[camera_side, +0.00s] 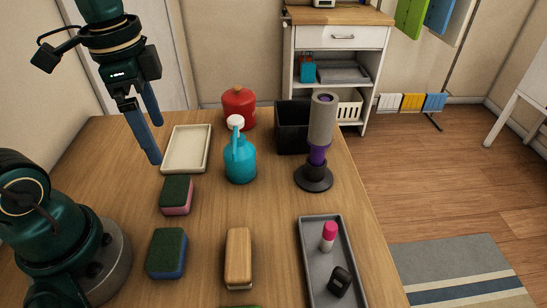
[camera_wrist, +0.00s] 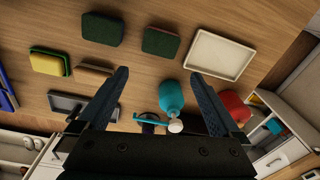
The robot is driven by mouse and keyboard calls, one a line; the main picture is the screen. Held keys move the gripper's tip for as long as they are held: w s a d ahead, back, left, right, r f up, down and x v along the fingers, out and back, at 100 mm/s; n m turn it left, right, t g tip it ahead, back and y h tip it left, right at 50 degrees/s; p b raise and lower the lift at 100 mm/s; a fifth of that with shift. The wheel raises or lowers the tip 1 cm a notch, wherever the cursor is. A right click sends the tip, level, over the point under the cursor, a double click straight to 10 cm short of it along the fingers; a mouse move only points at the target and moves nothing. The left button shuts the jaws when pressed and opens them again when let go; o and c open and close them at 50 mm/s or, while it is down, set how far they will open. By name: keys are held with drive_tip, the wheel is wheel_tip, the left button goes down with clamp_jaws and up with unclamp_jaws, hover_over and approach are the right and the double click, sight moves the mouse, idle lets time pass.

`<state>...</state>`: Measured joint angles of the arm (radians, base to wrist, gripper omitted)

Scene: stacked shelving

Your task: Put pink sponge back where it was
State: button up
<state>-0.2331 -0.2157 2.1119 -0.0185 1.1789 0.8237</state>
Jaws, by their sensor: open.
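The pink sponge (camera_side: 176,196), a block with a dark green top and a pink lower side, lies flat on the wooden table in front of the cream tray (camera_side: 206,151). In the wrist view the sponge (camera_wrist: 160,41) shows as a dark green block beyond the fingertips, next to the tray (camera_wrist: 191,51). My gripper (camera_side: 157,143) is open and empty, held above the table near the tray's left edge and apart from the sponge. Its two blue fingers are spread wide in the wrist view (camera_wrist: 160,75).
A blue-and-green sponge (camera_side: 166,253) and a wooden-backed brush (camera_side: 238,258) lie nearer. A teal bottle (camera_side: 240,160), red canister (camera_side: 238,107), black bin (camera_side: 291,127) and purple-grey stand (camera_side: 318,150) are behind. A grey tray (camera_side: 308,262) lies right.

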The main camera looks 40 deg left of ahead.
drive_tip(key=shift+s+d+r+n+t, duration=0.15)
drive_tip(key=shift+s+d+n+t, duration=0.3)
drive_tip(key=shift+d+n+t, duration=0.5)
drive_tip(key=shift+s+d+r+n+t, duration=0.1)
drive_tip(key=shift+s+d+n+t, duration=0.45)
drive_tip(key=shift+n, duration=0.7)
drive_tip(key=shift+s+d+r+n+t, duration=0.15)
drive_tip(key=shift+s+d+n+t, duration=0.3)
drive_tip(key=shift+n+t, duration=0.55)
drive_tip(key=shift+w, duration=0.1)
